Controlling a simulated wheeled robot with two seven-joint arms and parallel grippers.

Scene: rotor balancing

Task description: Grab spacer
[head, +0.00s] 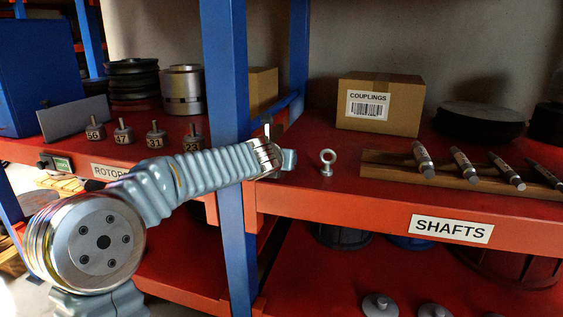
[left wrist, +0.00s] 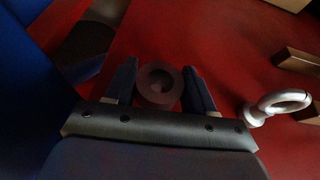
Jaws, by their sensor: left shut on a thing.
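The spacer (left wrist: 149,93) is a dark, round ring with a hole, seen in the left wrist view between my two fingers. My left gripper (left wrist: 160,76) is shut on it, one finger on each side. In the head view my left gripper (head: 277,158) is at the left end of the red shafts shelf, just right of the blue post. The spacer cannot be made out there, hidden by the gripper. My right gripper is in neither view.
An eyebolt (head: 327,163) stands close right of my left gripper. A wooden rack (head: 391,170) with several shafts lies further right. A couplings box (head: 380,104) stands behind. A blue post (head: 228,130) rises beside my forearm. Numbered weights (head: 156,138) stand on the left shelf.

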